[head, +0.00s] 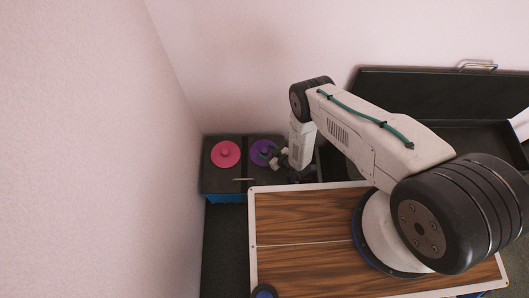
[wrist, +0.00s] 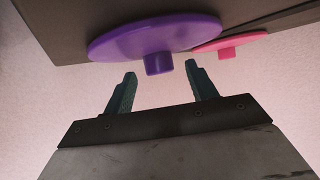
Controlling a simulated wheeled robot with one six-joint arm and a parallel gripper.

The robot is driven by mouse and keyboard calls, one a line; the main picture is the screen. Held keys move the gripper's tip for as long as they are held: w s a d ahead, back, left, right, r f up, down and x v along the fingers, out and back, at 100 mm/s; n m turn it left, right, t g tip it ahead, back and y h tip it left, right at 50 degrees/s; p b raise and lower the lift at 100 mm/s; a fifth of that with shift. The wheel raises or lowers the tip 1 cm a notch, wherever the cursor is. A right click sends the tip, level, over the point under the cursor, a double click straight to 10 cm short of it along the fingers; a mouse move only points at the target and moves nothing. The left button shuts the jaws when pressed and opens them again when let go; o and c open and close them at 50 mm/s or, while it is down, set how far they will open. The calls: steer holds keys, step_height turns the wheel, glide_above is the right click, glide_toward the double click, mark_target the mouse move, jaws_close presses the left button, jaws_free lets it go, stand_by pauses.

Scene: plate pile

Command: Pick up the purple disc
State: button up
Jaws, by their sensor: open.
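The purple disc (head: 262,152) lies on a dark box top in the head view, next to a pink disc (head: 226,154) on its left. In the wrist view the purple disc (wrist: 155,38) shows a short knob at its middle. The knob is just beyond and between the fingertips of my gripper (wrist: 160,77), which is open and empty. The fingers appear apart from the knob. In the head view my gripper (head: 277,160) is at the right side of the purple disc and partly covers it.
The dark box (head: 222,182) stands against the left wall and back wall. The pink disc is close beside the purple one and also shows in the wrist view (wrist: 230,44). A black open case (head: 435,95) lies at the back right.

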mark_target(267, 155)
steer(key=shift+w+a+f, duration=0.2)
steer(key=shift+w+a, duration=0.1)
steer(key=c, duration=1.1)
steer(key=shift+r, duration=0.45)
steer(key=r, duration=0.2)
steer(key=shift+s+d+r, duration=0.2)
steer(key=shift+s+r, duration=0.1)
steer(key=shift+r, duration=0.1)
steer(key=s+d, duration=0.2)
steer(key=s, duration=0.2)
steer(key=s+d+r, duration=0.1)
steer(key=s+d, duration=0.1)
steer(key=s, duration=0.3)
steer(key=s+d, duration=0.3)
steer(key=s, duration=0.1)
steer(key=shift+s+d+r, duration=0.1)
steer(key=shift+s+r, duration=0.05)
steer(key=shift+s, duration=0.1)
